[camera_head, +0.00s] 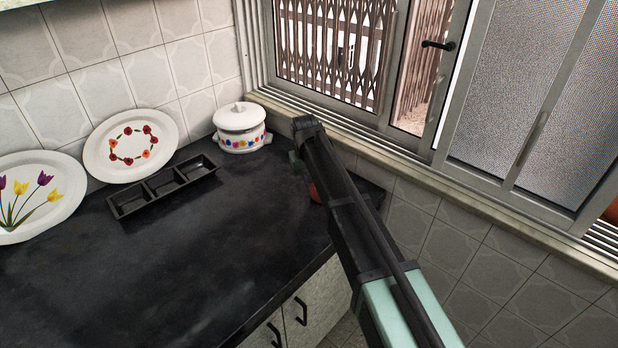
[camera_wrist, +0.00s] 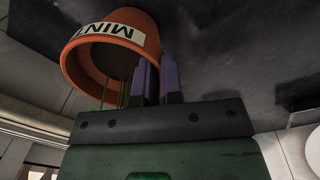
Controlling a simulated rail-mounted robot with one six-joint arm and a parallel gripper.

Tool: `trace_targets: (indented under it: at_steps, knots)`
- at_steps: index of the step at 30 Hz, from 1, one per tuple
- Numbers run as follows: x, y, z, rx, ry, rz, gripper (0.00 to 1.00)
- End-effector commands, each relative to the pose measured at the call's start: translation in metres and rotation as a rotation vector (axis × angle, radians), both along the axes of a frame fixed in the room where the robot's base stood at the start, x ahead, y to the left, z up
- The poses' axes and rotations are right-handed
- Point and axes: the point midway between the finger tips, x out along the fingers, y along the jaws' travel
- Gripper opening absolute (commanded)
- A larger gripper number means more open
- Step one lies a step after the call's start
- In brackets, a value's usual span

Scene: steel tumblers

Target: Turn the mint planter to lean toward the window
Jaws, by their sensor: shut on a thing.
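The mint planter (camera_wrist: 148,22) is an orange terracotta pot with a white label reading MINT, upside down in the wrist view. Its open rim faces my wrist, and thin green stems (camera_wrist: 124,94) show below the rim. My gripper (camera_wrist: 157,62) is shut on the planter's rim, with one narrow purple-grey finger on each side of the wall. In the head view only a small orange part of the planter (camera_head: 314,192) shows beside my arm; the rest is hidden. I cannot tell whether it is tilted. The window (camera_head: 400,70) is behind the counter's right end.
A white lidded pot (camera_head: 240,124) stands in the corner, left of my arm. A black three-part tray (camera_head: 165,186) and two decorated plates (camera_head: 130,142) (camera_head: 38,190) are further left. The dark counter (camera_head: 190,270) is clear in front. The window sill (camera_head: 440,172) borders its right side.

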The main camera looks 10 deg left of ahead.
Motion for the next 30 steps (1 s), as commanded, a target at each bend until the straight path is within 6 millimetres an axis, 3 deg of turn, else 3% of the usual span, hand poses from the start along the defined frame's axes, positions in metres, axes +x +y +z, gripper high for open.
trace_targets:
  at_steps: [14,15,20,30]
  knots:
    - [0.0000,-0.0001,-0.0044,0.000,0.000,0.001,0.00]
    - [0.0000,-0.0001,-0.0044,0.000,0.000,0.001,0.11]
    - [0.0000,-0.0001,-0.0045,0.000,0.000,0.001,0.36]
    - [-0.0001,0.0002,0.0004,0.000,0.000,0.001,0.37]
